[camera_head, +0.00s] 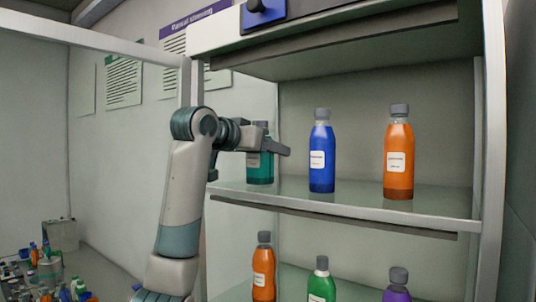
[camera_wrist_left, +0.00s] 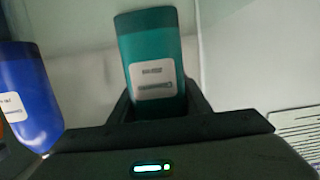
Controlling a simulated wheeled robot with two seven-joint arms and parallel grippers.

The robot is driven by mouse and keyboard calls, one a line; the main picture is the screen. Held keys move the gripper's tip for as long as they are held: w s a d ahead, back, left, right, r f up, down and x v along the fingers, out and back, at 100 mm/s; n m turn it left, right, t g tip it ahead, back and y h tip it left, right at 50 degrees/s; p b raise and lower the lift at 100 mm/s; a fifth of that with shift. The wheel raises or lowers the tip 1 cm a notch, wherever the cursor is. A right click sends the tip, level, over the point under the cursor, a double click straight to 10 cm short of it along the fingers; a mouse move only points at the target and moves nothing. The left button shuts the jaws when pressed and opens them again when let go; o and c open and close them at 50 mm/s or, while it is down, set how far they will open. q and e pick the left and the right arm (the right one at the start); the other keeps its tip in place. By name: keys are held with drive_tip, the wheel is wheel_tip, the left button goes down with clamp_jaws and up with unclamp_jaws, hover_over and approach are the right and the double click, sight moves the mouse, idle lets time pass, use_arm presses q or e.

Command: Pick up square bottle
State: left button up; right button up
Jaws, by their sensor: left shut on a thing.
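The square bottle is teal with a white label and a grey cap. In the head view the teal bottle (camera_head: 260,172) is at the left end of the upper shelf, partly hidden behind my left gripper (camera_head: 277,148). In the left wrist view the teal bottle (camera_wrist_left: 151,62) stands between the dark fingers of my left gripper (camera_wrist_left: 160,108), which is shut on it. I cannot tell whether its base touches the shelf. My right gripper is not in view.
A blue bottle (camera_head: 322,155) stands just right of the teal one on the upper shelf (camera_head: 350,206), with an orange bottle (camera_head: 398,160) further right. Orange (camera_head: 264,270), green (camera_head: 321,283) and purple (camera_head: 397,290) bottles stand on the lower shelf. A shelf panel hangs above.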

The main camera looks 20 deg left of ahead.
use_arm(q)
drive_tip(key=shift+r+b, duration=0.3)
drive_tip(key=shift+r, duration=0.25)
wheel_tip(320, 180, up, 9)
drive_tip(key=b, duration=0.3)
drive_tip(key=shift+s+f, duration=0.1)
drive_tip(key=shift+f, duration=0.1)
